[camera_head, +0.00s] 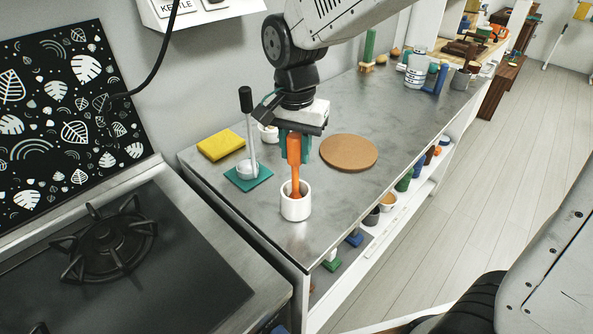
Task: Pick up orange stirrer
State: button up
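The orange stirrer (294,168) stands nearly upright, its lower end inside a white cup (296,209) near the front edge of the grey counter. My gripper (296,150) points down from above, with its teal fingers on both sides of the stirrer's upper part. I see no gap between the fingers and the stirrer, so it looks shut on it. The cup's front wall hides the stirrer's bottom tip. The top of the stirrer is hidden by my gripper.
A black-handled tool (248,130) stands on a teal base left of my gripper. A yellow sponge (220,144) lies behind it. A round cork mat (349,153) lies to the right. A gas burner (105,238) is at left. Bare counter lies around the cup.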

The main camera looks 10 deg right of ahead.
grip_shut()
jog(key=shift+r, duration=0.15)
notch_tip(320, 180, up, 10)
jog(key=shift+f, duration=0.1)
